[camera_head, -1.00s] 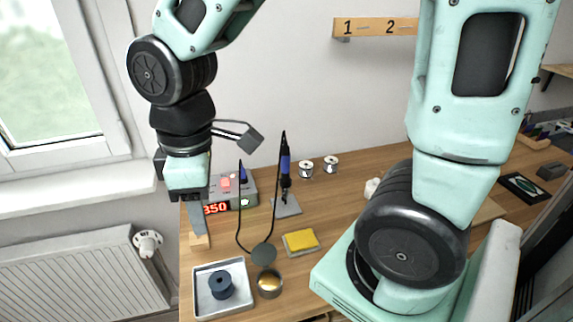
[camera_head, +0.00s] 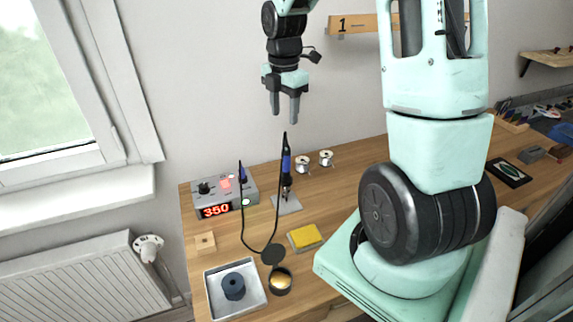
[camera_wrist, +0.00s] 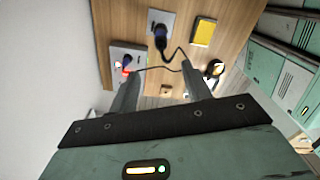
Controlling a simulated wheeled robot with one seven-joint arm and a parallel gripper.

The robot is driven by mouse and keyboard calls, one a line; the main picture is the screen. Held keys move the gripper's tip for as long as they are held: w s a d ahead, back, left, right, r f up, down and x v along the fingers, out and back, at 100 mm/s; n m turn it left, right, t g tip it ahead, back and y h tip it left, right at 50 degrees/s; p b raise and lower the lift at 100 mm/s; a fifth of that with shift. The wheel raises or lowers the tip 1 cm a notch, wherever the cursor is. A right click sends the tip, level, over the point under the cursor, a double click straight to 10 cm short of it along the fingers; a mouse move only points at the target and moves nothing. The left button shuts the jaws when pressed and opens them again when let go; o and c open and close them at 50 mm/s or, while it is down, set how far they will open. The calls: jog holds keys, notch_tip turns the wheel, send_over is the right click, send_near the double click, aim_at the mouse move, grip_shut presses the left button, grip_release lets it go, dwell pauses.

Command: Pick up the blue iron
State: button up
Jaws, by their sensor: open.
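The blue iron (camera_head: 286,166) is a soldering iron with a blue grip. It stands upright on a small grey plate (camera_head: 287,203) on the bench, with a black cord looping forward from it. In the wrist view the iron (camera_wrist: 160,38) shows end-on on its plate, beyond and between the fingers. My gripper (camera_head: 284,118) is open and empty, pointing down, above the iron and apart from it. Its fingers also show in the wrist view (camera_wrist: 160,85).
A grey station reading 350 (camera_head: 215,210) stands left of the iron. A yellow sponge (camera_head: 306,237), a round brass-coloured tin (camera_head: 281,281) and a tray (camera_head: 257,296) with a dark spool lie in front. Two solder spools (camera_head: 303,164) stand behind right. A numbered wall rail (camera_head: 357,24) is above.

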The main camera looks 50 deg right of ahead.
aim_at(286, 147)
notch_tip(286, 147, down, 9)
jog(key=shift+f+p, duration=0.1)
jog(key=shift+p, duration=0.85)
jog(key=shift+s+d+f+p, duration=0.1)
jog(key=shift+f+p, duration=0.5)
jog(key=shift+f, duration=0.7)
jog(key=shift+s+d+f+p, duration=0.1)
jog(key=shift+f+p, duration=0.5)
jog(key=shift+f, duration=0.65)
grip_shut()
